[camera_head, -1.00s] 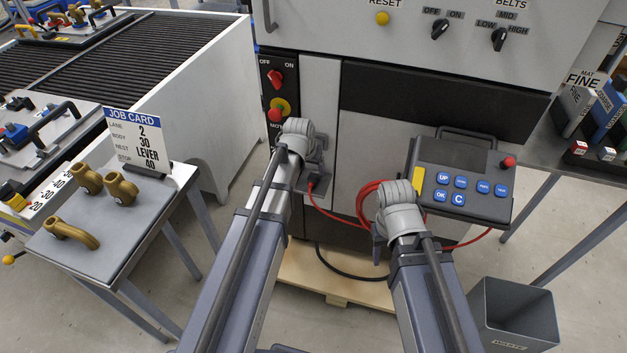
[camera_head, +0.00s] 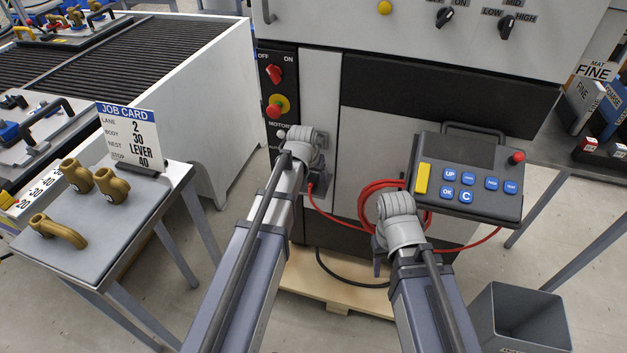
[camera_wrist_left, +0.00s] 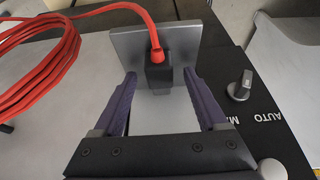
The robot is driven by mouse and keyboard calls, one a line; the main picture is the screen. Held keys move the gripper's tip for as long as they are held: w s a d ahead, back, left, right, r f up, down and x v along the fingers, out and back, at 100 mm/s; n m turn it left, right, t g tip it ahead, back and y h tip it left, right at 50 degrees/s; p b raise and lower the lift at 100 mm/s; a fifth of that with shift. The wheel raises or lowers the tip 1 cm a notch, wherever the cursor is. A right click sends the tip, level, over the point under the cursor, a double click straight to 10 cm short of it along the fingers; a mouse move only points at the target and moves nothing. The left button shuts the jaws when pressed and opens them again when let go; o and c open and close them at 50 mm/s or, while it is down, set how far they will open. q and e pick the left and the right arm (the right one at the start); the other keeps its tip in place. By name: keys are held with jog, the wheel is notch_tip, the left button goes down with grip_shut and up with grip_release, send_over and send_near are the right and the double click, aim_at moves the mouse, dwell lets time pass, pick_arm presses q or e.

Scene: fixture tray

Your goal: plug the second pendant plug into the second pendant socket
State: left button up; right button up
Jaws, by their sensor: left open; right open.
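A black plug (camera_wrist_left: 158,73) with a red cable stands at a grey plate (camera_wrist_left: 130,44) in the left wrist view. My left gripper (camera_wrist_left: 159,78) is open, with one finger on each side of the plug; I cannot tell if they touch it. In the head view this gripper (camera_head: 314,184) is partly hidden behind its wrist, beside the machine front. The pendant (camera_head: 467,181) with blue buttons hangs at right. My right gripper (camera_head: 379,258) is below the cable coil, mostly hidden by its wrist. I cannot tell which plug or socket is the second.
A coil of red cable (camera_head: 372,200) hangs between the arms and also shows in the left wrist view (camera_wrist_left: 38,62). A waste bin (camera_head: 518,320) stands at lower right, a table with brass parts (camera_head: 100,230) at left.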

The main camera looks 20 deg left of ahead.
pick_arm(q)
grip_shut()
dwell(0.4)
jog(key=shift+r, duration=0.1)
notch_tip(320, 180, up, 18)
jog(key=p, duration=1.8)
jog(key=b, duration=0.7)
send_near(313, 176)
jog(key=v, duration=0.3)
